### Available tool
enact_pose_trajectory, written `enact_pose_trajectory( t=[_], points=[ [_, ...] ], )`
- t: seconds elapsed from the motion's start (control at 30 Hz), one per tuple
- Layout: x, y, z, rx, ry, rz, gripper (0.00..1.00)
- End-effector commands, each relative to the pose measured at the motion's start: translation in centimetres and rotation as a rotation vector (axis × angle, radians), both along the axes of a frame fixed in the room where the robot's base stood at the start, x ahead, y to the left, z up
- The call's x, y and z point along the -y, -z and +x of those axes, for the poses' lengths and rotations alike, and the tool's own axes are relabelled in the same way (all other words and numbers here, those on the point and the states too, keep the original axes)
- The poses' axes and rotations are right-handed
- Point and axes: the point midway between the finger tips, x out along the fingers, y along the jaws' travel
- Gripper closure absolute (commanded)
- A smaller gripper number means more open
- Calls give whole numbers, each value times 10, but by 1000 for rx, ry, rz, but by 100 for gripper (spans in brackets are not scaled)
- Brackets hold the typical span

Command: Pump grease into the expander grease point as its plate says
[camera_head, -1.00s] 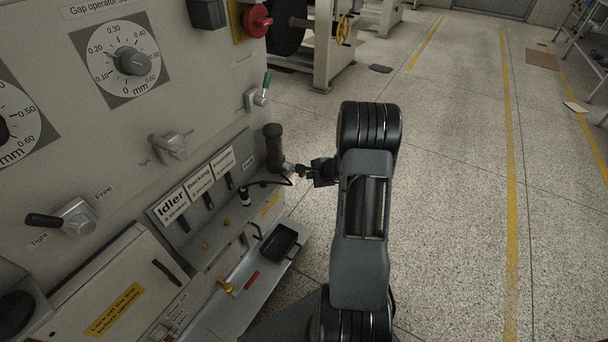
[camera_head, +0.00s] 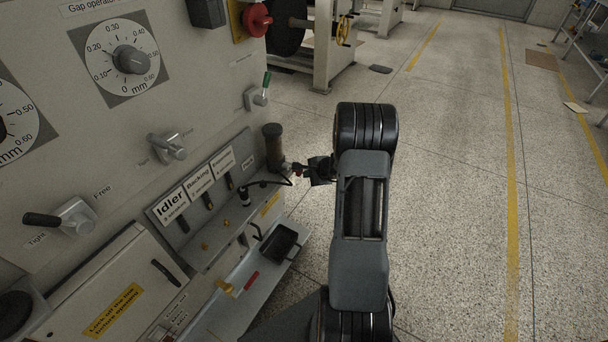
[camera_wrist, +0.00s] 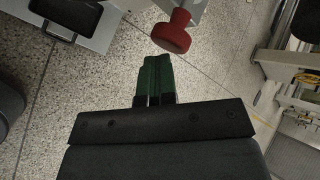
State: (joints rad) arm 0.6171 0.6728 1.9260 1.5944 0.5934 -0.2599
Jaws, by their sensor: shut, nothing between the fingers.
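The Expander plate (camera_head: 223,162) is the rightmost of three white plates on the sloped panel; its small stroke text is too small to read. A dark grease pump cylinder (camera_head: 273,144) stands at the panel's right end, and a black hose (camera_head: 268,184) runs from its base to a coupler (camera_head: 245,197) on the panel. I cannot tell which fitting the coupler sits on. The pump's red knob (camera_wrist: 171,33) shows in the wrist view, just beyond and right of my gripper's green fingertips (camera_wrist: 155,60). My gripper (camera_head: 306,171) is shut and empty, beside the knob and apparently apart from it.
The Idler plate (camera_head: 171,206) and Backing plate (camera_head: 199,183) are on the same panel. Levers and dials fill the cabinet face. The floor (camera_head: 460,200) to the right is open.

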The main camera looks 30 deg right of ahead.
Motion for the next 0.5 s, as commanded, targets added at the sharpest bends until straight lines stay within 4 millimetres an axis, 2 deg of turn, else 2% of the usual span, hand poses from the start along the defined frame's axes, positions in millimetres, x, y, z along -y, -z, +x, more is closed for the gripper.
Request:
enact_pose_trajectory(
  t=[0.5],
  points=[
    [-4,0,6,2,-2,1,100]
  ],
)
